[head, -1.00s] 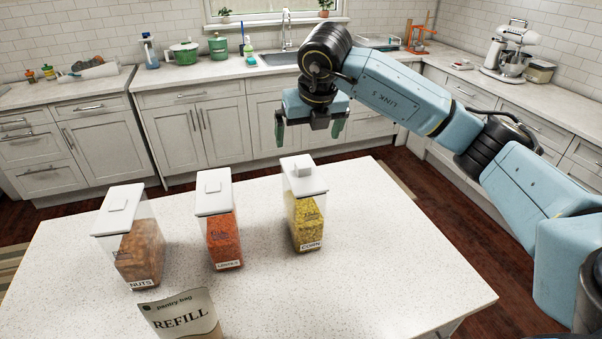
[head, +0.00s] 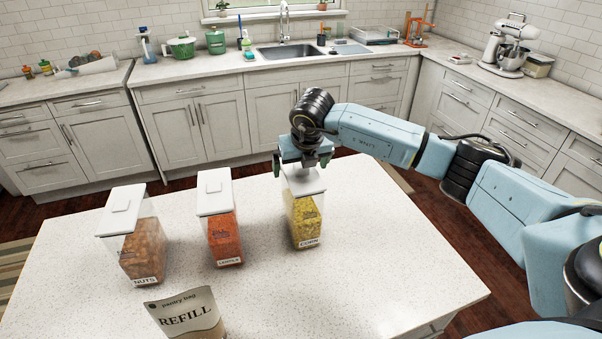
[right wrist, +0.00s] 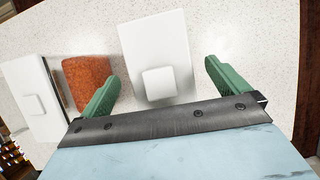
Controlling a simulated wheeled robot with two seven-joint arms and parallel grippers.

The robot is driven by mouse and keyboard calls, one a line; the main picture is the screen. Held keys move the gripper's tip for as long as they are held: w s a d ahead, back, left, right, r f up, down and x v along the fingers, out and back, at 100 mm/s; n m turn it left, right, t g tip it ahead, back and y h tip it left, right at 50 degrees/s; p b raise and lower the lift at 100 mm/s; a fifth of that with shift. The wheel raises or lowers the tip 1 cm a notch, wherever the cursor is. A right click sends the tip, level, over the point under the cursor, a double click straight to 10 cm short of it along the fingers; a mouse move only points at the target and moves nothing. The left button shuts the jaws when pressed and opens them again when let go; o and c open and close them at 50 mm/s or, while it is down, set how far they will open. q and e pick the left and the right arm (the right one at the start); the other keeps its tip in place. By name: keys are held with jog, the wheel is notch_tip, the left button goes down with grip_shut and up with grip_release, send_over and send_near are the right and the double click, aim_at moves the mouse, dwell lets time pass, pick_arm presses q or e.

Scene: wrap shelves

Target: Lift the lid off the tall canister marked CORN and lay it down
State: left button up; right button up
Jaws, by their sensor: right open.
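The CORN canister (head: 307,222) stands upright on the table, clear-sided with yellow contents. Its white lid (head: 303,184) is on top; in the right wrist view the lid (right wrist: 150,42) shows its square knob (right wrist: 159,82). My right gripper (head: 300,173) is just above the back part of this lid, pointing down. In the right wrist view its green fingers (right wrist: 160,80) are spread apart, one on each side of the knob, with gaps between. I cannot tell whether the fingertips are down at knob height. My left gripper is not in view.
The LENTILS canister (head: 223,240) and the NUTS canister (head: 143,252) stand to the left, both lidded. A paper REFILL bag (head: 186,316) stands at the front. The table (head: 395,255) is clear on the right and front right. Counters with a sink (head: 300,55) lie behind.

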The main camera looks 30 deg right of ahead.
jog(key=c, duration=1.1)
jog(key=shift+r, duration=0.15)
notch_tip(320, 180, up, 9)
jog(key=shift+r+b, duration=0.15)
jog(key=shift+b, duration=0.8)
jog(key=shift+r+p, duration=1.05)
jog(key=shift+r, duration=0.95)
